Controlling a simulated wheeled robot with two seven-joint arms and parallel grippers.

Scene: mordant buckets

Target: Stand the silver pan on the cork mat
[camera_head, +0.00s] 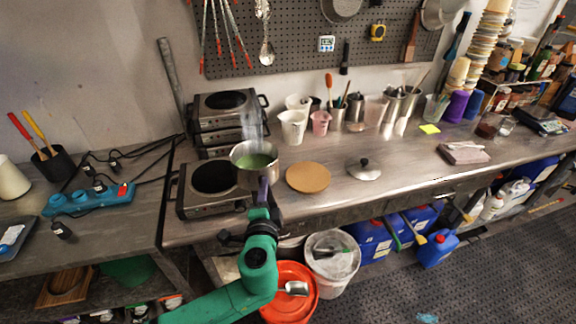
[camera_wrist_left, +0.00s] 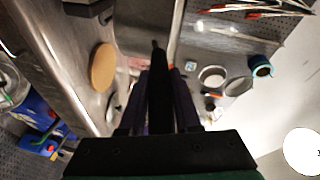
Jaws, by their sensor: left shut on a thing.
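The silver pan (camera_head: 241,152) holds green liquid and steams. In the head view it is upright, in front of the right edge of the lower hot plate (camera_head: 190,205); I cannot tell how high it is above the bench. My left gripper (camera_head: 263,188) is shut on its handle, on the pan's near side. In the left wrist view the dark handle (camera_wrist_left: 158,85) runs between the purple fingers. The round cork mat (camera_head: 308,177) lies flat and bare on the bench, just right of the pan; it also shows in the left wrist view (camera_wrist_left: 102,67). My right gripper is out of view.
A loose silver lid (camera_head: 363,169) lies right of the mat. White jugs (camera_head: 293,126) and a pink jug (camera_head: 320,122) stand behind the mat. Stacked hot plates (camera_head: 222,105) stand behind the pan. The bench front between mat and lid is clear.

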